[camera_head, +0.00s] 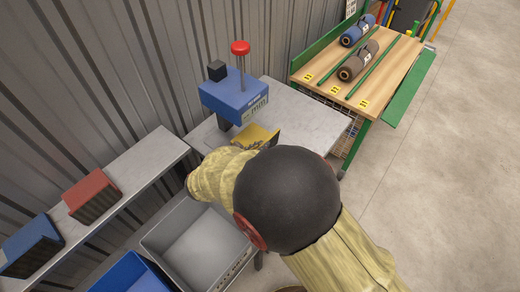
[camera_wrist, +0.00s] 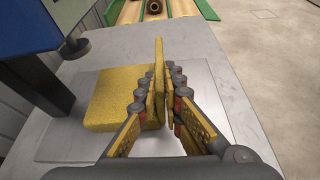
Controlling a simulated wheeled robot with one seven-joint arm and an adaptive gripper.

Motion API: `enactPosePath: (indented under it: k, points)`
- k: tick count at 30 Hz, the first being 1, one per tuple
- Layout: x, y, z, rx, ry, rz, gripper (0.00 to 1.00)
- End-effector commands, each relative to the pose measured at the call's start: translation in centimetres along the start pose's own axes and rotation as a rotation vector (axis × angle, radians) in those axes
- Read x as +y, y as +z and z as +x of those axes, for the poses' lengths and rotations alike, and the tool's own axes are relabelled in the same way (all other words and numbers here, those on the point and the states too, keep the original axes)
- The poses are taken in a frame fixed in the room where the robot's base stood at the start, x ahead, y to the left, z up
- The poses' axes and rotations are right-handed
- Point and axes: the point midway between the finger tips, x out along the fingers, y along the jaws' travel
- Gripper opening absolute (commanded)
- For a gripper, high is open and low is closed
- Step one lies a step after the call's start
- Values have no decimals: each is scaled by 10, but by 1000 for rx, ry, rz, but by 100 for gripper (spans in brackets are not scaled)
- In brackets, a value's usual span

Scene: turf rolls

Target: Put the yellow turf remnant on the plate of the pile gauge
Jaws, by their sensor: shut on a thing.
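The yellow turf remnant (camera_head: 255,136) is at the pile gauge (camera_head: 235,98), a blue head with a red knob above a grey bench. In the wrist view, the remnant's broad yellow part (camera_wrist: 112,98) lies over the metal plate (camera_wrist: 65,147), left of the fingers. A thin upright yellow strip stands between the fingertips of my gripper (camera_wrist: 166,78), which is shut on it; it seems part of the remnant. Whether the remnant's underside touches the plate is hidden. In the head view, my own arm hides the gripper.
A grey bin (camera_head: 190,240) and a blue bin (camera_head: 130,274) stand below. Red (camera_head: 92,195) and blue (camera_head: 32,246) blocks sit on a shelf at left. A wooden table (camera_head: 385,75) at back right holds a blue roll (camera_head: 357,30) and a brown roll (camera_head: 358,60). The floor at right is clear.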

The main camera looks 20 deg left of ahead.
Motion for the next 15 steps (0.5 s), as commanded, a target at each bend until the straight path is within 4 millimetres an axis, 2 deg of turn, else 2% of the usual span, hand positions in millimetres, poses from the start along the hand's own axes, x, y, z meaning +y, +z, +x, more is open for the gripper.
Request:
enactPosePath:
  k: [10,11,15]
  points:
    - [0,-2,1,-1,0,1,0]
    - [0,-2,1,0,0,1,9]
    - [0,-1,1,0,0,1,17]
